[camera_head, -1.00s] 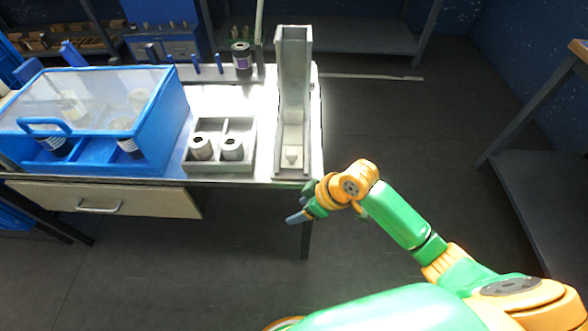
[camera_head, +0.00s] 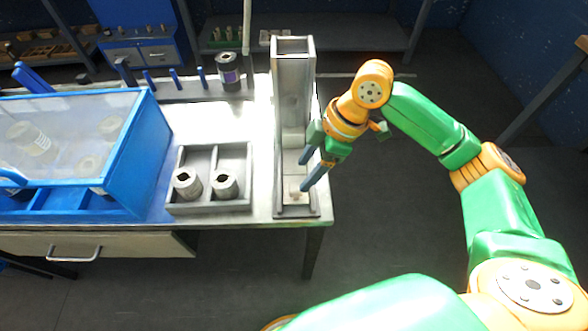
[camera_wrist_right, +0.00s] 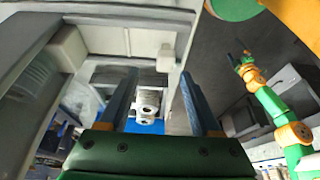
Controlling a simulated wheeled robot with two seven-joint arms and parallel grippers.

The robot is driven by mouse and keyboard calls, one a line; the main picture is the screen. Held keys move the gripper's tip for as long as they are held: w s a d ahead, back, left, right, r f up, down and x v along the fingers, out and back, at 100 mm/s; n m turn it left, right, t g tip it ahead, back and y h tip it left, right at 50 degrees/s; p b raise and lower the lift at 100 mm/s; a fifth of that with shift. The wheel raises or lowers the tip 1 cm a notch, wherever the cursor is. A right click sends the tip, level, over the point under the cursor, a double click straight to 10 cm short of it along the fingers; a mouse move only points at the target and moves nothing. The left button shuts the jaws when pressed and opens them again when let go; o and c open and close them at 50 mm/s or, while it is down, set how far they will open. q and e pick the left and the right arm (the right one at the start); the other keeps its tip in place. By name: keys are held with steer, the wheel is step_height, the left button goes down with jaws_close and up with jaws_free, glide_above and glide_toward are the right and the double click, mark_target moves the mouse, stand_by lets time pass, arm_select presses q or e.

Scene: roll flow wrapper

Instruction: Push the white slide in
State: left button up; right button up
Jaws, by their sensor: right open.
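The tall grey chute (camera_head: 293,75) stands at the table's right edge. In its low front channel lies the white slide, with a pale block (camera_head: 293,138) at the chute's foot and a small knob (camera_head: 294,191) near the front end. My right gripper (camera_head: 304,174) is open, its blue fingertips over the channel close to the knob. In the right wrist view the knob (camera_wrist_right: 165,60) shows between and just past the open fingertips (camera_wrist_right: 158,77); contact cannot be told. My left arm's gripper (camera_wrist_right: 240,60) appears small there, its jaws unclear.
A grey tray (camera_head: 209,209) with two rolls stands left of the chute. A blue case with a clear lid (camera_head: 60,135) is further left. A dark roll (camera_head: 228,72) stands at the back. The floor right of the table is clear.

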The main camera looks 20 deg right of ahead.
mark_target(297, 187)
steer(key=f, duration=0.1)
steer(key=a+f, duration=0.1)
steer(key=f, duration=0.1)
steer(key=shift+s+a+f, duration=0.35)
steer(key=shift+s, duration=0.05)
steer(key=shift+w+f, duration=0.3)
steer(key=shift+s+r, duration=0.1)
steer(key=shift+s, duration=0.05)
steer(key=shift+c, duration=1.3)
jaws_close()
